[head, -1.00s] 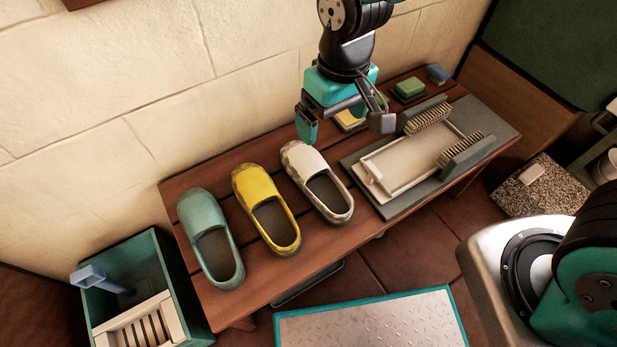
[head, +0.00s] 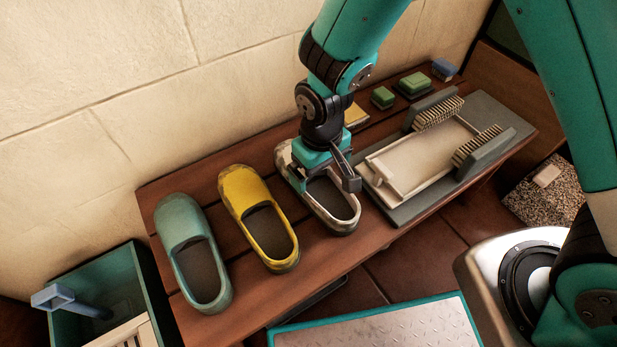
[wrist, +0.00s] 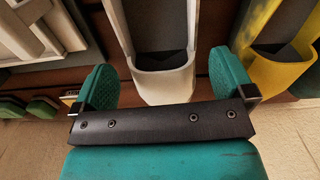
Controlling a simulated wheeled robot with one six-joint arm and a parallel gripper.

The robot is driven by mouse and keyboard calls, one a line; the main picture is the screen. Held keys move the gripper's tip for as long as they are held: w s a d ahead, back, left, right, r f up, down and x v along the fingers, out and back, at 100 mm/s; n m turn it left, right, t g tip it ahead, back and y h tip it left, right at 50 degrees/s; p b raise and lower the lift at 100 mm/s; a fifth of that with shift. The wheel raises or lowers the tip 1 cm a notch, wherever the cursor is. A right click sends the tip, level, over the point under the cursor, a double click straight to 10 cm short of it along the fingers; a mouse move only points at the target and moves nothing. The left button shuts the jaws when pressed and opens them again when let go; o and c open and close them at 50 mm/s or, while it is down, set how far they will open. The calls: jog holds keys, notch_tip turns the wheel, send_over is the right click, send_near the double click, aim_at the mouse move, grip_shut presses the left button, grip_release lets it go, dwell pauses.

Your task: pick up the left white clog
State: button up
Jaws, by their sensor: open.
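One white clog (head: 341,222), with darker scuffed patches, is on the wooden bench, to the right of a yellow clog (head: 238,189) and a teal clog (head: 177,217). I see no second white clog. My gripper (head: 322,178) is open at the toe part of the white clog and hides some of it. In the wrist view the white clog (wrist: 165,86) lies between the two teal fingers, one on each side, with a gap showing beside each. The yellow clog (wrist: 283,75) is just outside the right finger there.
The bench (head: 152,193) stands against a pale block wall. Right of the white clog is a grey board (head: 400,213) with a white tray (head: 410,170) and two brushes. Green soaps (head: 414,84) lie behind. A teal crate (head: 150,285) stands at lower left.

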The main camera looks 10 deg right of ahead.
aim_at(320, 189)
notch_tip(320, 189, down, 6)
jog(key=b, duration=0.3)
jog(key=shift+d+r, duration=0.1)
jog(key=shift+r, duration=0.25)
jog(key=c, duration=0.7)
jog(key=shift+r, duration=0.15)
